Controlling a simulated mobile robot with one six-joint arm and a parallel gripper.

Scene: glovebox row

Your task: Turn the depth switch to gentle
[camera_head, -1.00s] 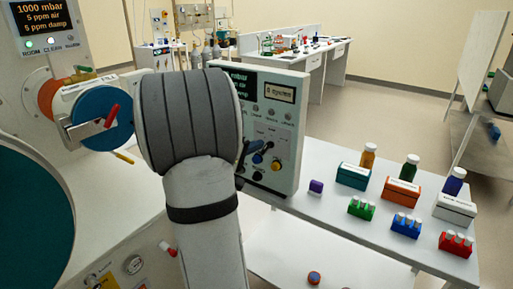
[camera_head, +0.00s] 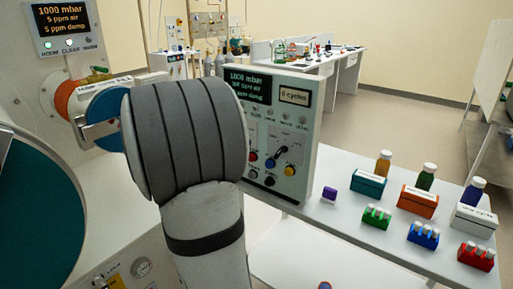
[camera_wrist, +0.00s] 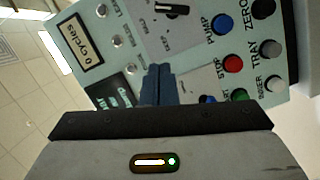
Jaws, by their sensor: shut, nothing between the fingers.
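The control panel (camera_head: 312,150) stands upright in the middle of the head view. In the wrist view the panel (camera_wrist: 185,45) appears turned on its side. The fingers appear apart from the switch. In the head view my arm hides them.
A blue PUMP button (camera_wrist: 222,24), a black ZERO button (camera_wrist: 264,8) and a grey TRAY button (camera_wrist: 271,48) are close by. The panel's screen (camera_head: 247,83) reads 1000 mbar. Boxes and vials, such as an orange box (camera_head: 418,202), stand on the white table right of the panel.

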